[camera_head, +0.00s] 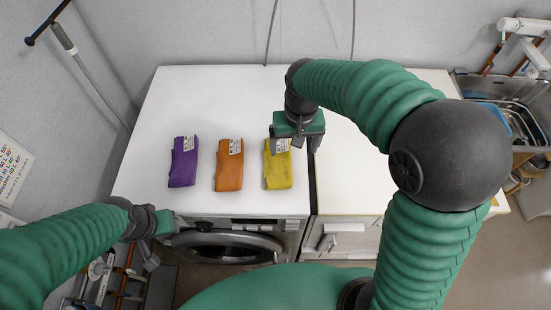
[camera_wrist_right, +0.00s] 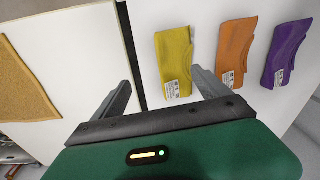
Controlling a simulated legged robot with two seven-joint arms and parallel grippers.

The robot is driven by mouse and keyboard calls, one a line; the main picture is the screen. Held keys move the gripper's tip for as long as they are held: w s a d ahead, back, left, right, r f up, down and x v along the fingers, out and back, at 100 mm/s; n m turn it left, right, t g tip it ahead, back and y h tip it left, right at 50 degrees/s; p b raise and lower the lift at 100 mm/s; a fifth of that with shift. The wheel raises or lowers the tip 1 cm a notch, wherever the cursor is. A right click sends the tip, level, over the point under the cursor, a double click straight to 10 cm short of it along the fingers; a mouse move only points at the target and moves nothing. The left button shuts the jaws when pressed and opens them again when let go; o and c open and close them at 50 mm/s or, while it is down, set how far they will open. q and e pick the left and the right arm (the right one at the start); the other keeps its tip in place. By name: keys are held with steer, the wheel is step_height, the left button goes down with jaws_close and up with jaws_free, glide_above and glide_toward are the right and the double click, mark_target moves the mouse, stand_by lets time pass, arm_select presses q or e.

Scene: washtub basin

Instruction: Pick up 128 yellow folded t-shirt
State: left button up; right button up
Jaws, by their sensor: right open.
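The yellow folded t-shirt (camera_head: 279,170) lies flat on the white top above the washing machine, with a white printed label at its far end. My right gripper (camera_head: 297,138) is open and empty above the top, near the labelled end and slightly right of the shirt. In the right wrist view the yellow shirt (camera_wrist_right: 174,52) lies beyond the open fingers (camera_wrist_right: 160,88), nearer the right-hand finger, with no visible contact. My left gripper (camera_head: 158,238) is at the front left, by the washing machine, away from the shirts; its opening is unclear.
An orange folded shirt (camera_head: 228,170) and a purple one (camera_head: 183,166) lie left of the yellow one, with gaps between. A seam divides the white top (camera_head: 225,95) from the right-hand counter (camera_head: 347,180). A tan mat-like piece (camera_wrist_right: 25,75) lies there. A sink stands far right.

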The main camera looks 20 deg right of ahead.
steer(key=shift+o, duration=1.1)
steer(key=w+a+r+g, duration=0.1)
steer(key=w+a+r, duration=0.3)
steer(key=shift+w+r+m, duration=0.3)
steer(key=shift+r+m, duration=0.05)
steer(key=shift+m, duration=0.05)
glide_above(278, 158)
step_height(278, 158, down, 11)
steer(key=shift+r, duration=0.1)
steer(key=f, duration=0.5)
steer(key=shift+a+f+p, duration=0.2)
steer(key=shift+f+p, duration=0.05)
steer(key=shift+p, duration=0.15)
steer(key=shift+d+f, duration=0.1)
steer(key=shift+f, duration=0.05)
steer(key=shift+d, duration=0.15)
steer(key=shift+c, duration=1.8)
steer(key=c, duration=1.2)
